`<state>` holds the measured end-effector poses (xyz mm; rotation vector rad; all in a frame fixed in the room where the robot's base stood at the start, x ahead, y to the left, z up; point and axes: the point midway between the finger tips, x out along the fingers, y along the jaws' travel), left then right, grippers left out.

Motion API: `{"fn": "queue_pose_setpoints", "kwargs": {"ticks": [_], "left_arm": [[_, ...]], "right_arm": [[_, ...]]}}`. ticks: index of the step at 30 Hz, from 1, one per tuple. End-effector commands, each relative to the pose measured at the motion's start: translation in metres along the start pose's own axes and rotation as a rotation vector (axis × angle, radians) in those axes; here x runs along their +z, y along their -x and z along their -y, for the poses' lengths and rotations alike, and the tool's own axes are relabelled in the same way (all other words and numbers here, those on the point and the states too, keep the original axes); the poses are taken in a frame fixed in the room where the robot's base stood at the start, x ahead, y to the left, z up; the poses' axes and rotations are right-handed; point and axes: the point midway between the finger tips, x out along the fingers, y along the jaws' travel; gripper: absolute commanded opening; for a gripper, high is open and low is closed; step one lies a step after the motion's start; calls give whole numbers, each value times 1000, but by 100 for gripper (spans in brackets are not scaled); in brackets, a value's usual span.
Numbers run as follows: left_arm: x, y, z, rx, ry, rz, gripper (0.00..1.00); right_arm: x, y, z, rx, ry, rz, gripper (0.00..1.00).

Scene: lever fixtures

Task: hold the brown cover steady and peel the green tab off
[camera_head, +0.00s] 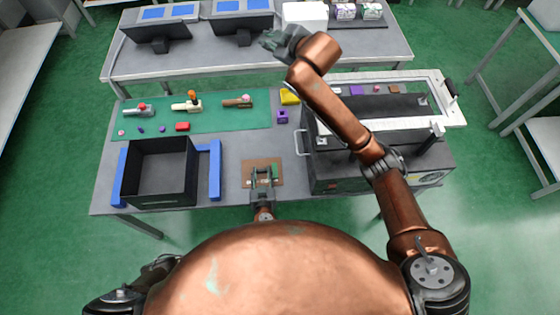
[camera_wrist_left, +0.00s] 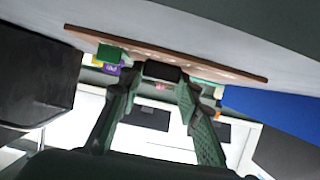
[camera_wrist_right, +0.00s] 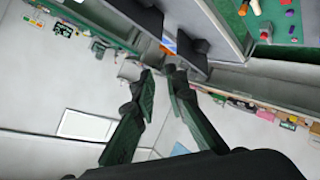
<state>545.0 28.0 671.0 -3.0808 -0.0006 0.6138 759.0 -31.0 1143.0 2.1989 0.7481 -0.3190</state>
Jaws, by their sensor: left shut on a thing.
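The brown cover (camera_head: 250,163) lies flat on the grey table near its front edge. The green tab (camera_head: 275,170) is at its right side; in the left wrist view a green block (camera_wrist_left: 109,54) shows at the cover's left end. My left gripper (camera_head: 262,172) is low over the cover, its fingers shut around a small dark block (camera_wrist_left: 162,71) at the cover's surface. The fingers hide part of the cover. My right gripper (camera_head: 280,42) is raised high beyond the cover, with its fingertips slightly apart and nothing between them in the right wrist view (camera_wrist_right: 160,72).
A black open bin (camera_head: 160,170) with blue handles stands to the left. A dark box with a white frame (camera_head: 335,126) stands at the right. A green mat (camera_head: 215,122) with small coloured parts lies behind. A yellow block (camera_head: 290,97) and purple block (camera_head: 282,116) stand behind the cover.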

Motion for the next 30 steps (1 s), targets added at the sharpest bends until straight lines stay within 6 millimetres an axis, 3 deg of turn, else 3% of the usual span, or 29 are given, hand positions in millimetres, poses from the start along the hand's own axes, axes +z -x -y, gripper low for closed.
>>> {"fn": "queue_pose_setpoints", "kwargs": {"ticks": [1, 8, 12, 18, 24, 30], "left_arm": [[1, 0, 0, 0, 0, 1, 2], [1, 0, 0, 0, -1, 1, 2], [1, 0, 0, 0, -1, 1, 2], [1, 0, 0, 0, -1, 1, 2], [1, 0, 0, 0, -1, 1, 2], [1, 0, 0, 1, -1, 1, 2]], "right_arm": [[16, -8, 24, -56, 15, 40, 12], [86, -24, 134, -316, 86, 218, 12], [132, -19, 199, -479, 133, 326, 12], [192, 5, 280, -701, 203, 463, 12], [228, 29, 327, -848, 254, 546, 12], [242, 36, 344, -897, 270, 573, 12]]}}
